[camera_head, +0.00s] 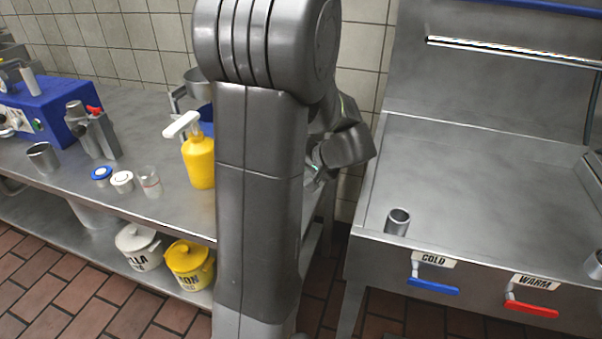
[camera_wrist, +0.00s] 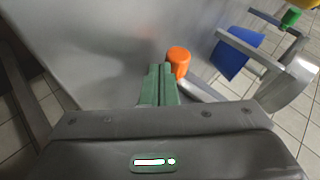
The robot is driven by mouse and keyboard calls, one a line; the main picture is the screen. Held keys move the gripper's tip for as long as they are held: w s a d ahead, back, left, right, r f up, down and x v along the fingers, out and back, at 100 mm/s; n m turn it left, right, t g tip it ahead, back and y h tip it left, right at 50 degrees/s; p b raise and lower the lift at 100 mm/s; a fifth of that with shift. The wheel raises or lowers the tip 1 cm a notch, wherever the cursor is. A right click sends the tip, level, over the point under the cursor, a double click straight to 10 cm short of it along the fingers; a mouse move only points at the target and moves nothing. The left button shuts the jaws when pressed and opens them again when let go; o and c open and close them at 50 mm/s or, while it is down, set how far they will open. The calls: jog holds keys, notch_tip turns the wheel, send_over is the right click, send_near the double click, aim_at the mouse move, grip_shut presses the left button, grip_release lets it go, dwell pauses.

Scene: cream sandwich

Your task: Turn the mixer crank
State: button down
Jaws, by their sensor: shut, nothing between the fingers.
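In the wrist view an orange knob (camera_wrist: 178,60) stands just right of my gripper's fingertips. A grey bar (camera_wrist: 203,90) runs from beside the knob down to the right; this looks like the mixer crank. My gripper (camera_wrist: 158,72) has green fingers shut together with nothing between them. The fingertips are beside the knob, and I cannot tell whether they touch it. In the head view my arm covers the middle, and the crank and fingertips cannot be made out. A metal bowl (camera_head: 197,84) shows partly behind my arm.
The steel counter (camera_head: 75,185) on the left holds a blue machine (camera_head: 42,108), a yellow pump bottle (camera_head: 199,161) and small cups. In the wrist view a blue part (camera_wrist: 236,53) sits right of the knob.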

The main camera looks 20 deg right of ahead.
jog(key=shift+w+a+f+b, duration=0.2)
jog(key=shift+a+f+b, duration=0.1)
jog(key=shift+b, duration=0.3)
dwell(0.3)
